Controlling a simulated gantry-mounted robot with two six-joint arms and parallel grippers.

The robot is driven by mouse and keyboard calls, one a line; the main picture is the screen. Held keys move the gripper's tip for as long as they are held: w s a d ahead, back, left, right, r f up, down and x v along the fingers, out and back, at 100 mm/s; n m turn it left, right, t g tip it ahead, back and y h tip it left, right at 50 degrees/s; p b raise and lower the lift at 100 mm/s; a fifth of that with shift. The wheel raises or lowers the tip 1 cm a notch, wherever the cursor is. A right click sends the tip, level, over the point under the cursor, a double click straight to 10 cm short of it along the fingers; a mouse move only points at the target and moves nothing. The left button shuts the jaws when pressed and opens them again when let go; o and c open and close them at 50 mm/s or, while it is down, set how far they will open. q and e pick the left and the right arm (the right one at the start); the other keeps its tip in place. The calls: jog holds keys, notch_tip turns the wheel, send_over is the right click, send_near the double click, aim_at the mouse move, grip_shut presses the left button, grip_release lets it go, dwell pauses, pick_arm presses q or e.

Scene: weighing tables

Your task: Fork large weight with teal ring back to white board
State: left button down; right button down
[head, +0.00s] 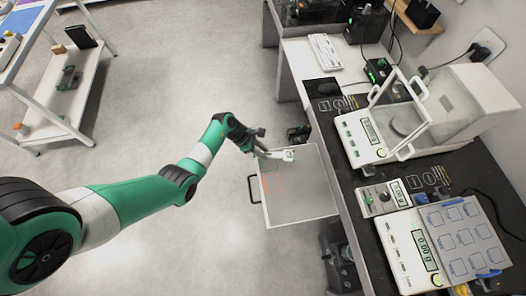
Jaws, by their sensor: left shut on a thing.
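My left gripper (263,152) reaches in from the left, over the back edge of the pulled-out pale tray. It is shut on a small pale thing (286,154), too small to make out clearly. A weight with a teal ring cannot be picked out. A pale grey-white board (464,236) with several square outlines and blue pieces at its edges lies at the right. It is well apart from the gripper. My right gripper is not in view.
The pulled-out tray (300,200) with a dark handle juts from the bench. On the black bench are an open-doored balance (362,138), a small scale (378,199) and another scale (405,245). A white cart (75,95) stands left. The floor between is clear.

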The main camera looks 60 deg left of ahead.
pick_arm(q)
jog(key=shift+f, duration=0.15)
jog(key=shift+f+b, duration=2.5)
jog(key=shift+f, duration=0.4)
jog(key=shift+f+b, duration=0.5)
jog(key=shift+f, duration=0.4)
dwell(0.4)
jog(key=shift+w+d+r+g+p, duration=0.15)
jog(key=shift+w+g+p, duration=0.15)
jog(key=shift+p, duration=0.15)
dwell(0.5)
jog(key=shift+s, duration=0.1)
dwell(1.0)
jog(key=shift+s+a+p, duration=0.4)
jog(key=shift+s+p, duration=0.1)
jog(key=shift+p, duration=0.05)
dwell(1.0)
